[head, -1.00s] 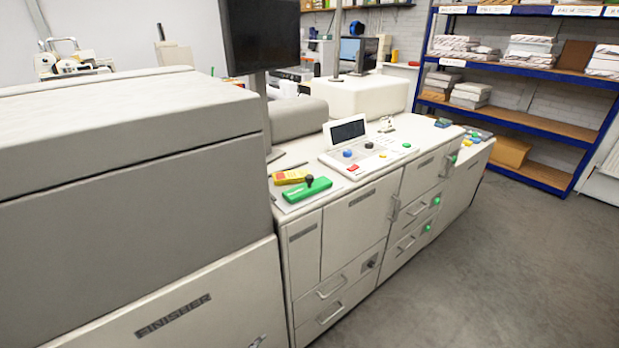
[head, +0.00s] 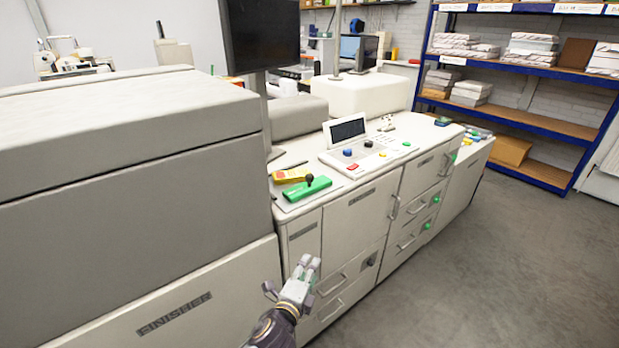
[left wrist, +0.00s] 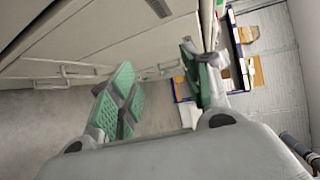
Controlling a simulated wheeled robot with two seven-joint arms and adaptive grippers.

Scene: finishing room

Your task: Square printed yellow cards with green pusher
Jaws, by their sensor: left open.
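The green pusher (head: 301,190) with a dark round knob lies on a grey mat on the machine's top, just right of the tall finisher housing. The yellow cards (head: 290,176) lie right behind it, a small stack with a red mark; I cannot tell whether the two touch. My left gripper (head: 303,268) is low in front of the cabinet doors, below and apart from the pusher. In the left wrist view my left gripper (left wrist: 165,85) has its green-padded fingers wide apart with nothing between them. My right gripper is not in view.
The tall finisher housing (head: 130,130) fills the left side. A control panel with a small screen (head: 348,130) stands right of the pusher. Cabinet handles (head: 333,285) stick out near my left gripper. The floor (head: 480,270) at right is clear.

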